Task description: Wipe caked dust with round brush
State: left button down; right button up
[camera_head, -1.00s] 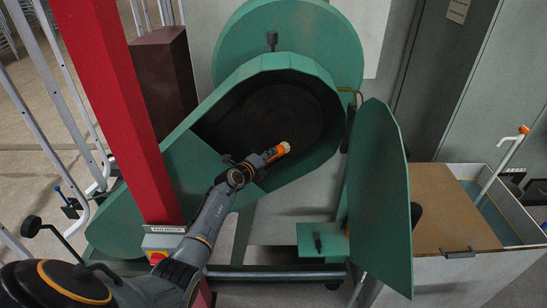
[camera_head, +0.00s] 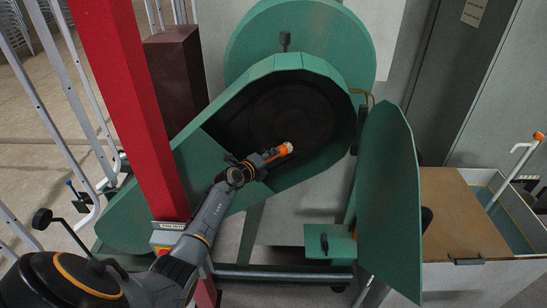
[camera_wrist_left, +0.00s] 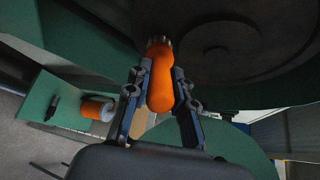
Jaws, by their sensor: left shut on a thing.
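My left gripper (camera_head: 257,164) is shut on the orange handle of the round brush (camera_head: 284,150), whose pale bristle end points into the dark hollow of the green machine housing (camera_head: 195,133). In the left wrist view, the gripper (camera_wrist_left: 160,98) has its fingers on both sides of the orange brush handle (camera_wrist_left: 161,84). The bristle end shows near the dark round disc (camera_wrist_left: 235,40); I cannot tell whether it touches. Caked dust cannot be told apart from the dark inner surface (camera_head: 285,115). My right gripper is not in view.
A red post (camera_head: 125,110) stands close beside my left arm. The green hinged door (camera_head: 388,200) stands open at right, near a small green shelf (camera_head: 322,240). An orange roll-like item (camera_wrist_left: 97,108) sits on it in the wrist view.

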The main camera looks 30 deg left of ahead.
pick_arm(q)
jog(key=shift+s+a, duration=0.3)
jog(key=shift+a, duration=0.2)
jog(key=shift+s+a, duration=0.3)
jog(key=shift+a, duration=0.2)
jog(key=shift+s+a, duration=0.3)
jog(key=shift+a, duration=0.2)
jog(key=shift+s+a, duration=0.25)
jog(key=shift+a, duration=0.2)
jog(key=s+d, duration=0.3)
jog(key=s, duration=0.2)
jog(key=shift+s+d, duration=0.15)
